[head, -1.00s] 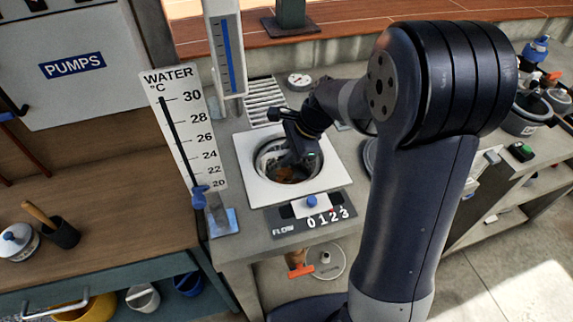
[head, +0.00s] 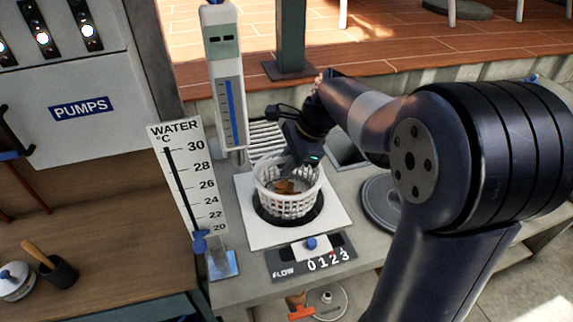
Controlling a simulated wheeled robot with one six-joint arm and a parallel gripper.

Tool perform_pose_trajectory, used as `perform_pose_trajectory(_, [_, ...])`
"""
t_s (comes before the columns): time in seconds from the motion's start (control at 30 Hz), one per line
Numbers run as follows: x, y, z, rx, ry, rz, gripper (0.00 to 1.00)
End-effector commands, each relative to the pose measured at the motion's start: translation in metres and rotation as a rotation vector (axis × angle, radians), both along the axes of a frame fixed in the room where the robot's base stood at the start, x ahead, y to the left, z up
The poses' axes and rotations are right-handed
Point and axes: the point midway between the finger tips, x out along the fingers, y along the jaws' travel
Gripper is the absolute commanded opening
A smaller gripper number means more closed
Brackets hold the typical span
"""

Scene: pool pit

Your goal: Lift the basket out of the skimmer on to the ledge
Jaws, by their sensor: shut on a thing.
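The white slatted basket (head: 290,204) hangs over the round dark skimmer opening (head: 262,213) in its white square plate (head: 255,232). Most of its wall shows above the plate; I cannot tell whether its bottom is clear of the hole. Brown debris, like leaves, lies inside. My gripper (head: 296,165) reaches down to the basket's far rim and is shut on the basket; its fingertips are partly hidden. The grey stone ledge (head: 345,190) runs around the plate.
A round grey lid (head: 384,193) lies to the right of the plate. A white grate (head: 265,138) and a dark square recess (head: 346,150) are behind. The water thermometer board (head: 185,180) and tall gauge (head: 228,90) stand left. The flow panel (head: 312,256) is in front.

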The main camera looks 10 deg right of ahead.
Motion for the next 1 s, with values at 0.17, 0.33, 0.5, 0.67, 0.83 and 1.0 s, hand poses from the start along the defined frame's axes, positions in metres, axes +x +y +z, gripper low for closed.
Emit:
perform_pose_trajectory(0.17, [0.000,0.000,0.002,0.000,-0.001,0.000,0.00])
perform_pose_trajectory(0.33, [0.000,0.000,0.010,0.000,-0.001,0.000,0.00])
perform_pose_trajectory(0.5, [0.000,0.000,0.021,0.000,0.000,0.000,0.00])
perform_pose_trajectory(0.67, [0.000,0.000,0.025,0.000,0.000,0.000,0.00])
perform_pose_trajectory(0.83, [0.000,0.000,0.024,0.000,0.000,0.000,0.00])
perform_pose_trajectory(1.0, [0.000,0.000,0.024,0.000,0.000,0.000,0.00])
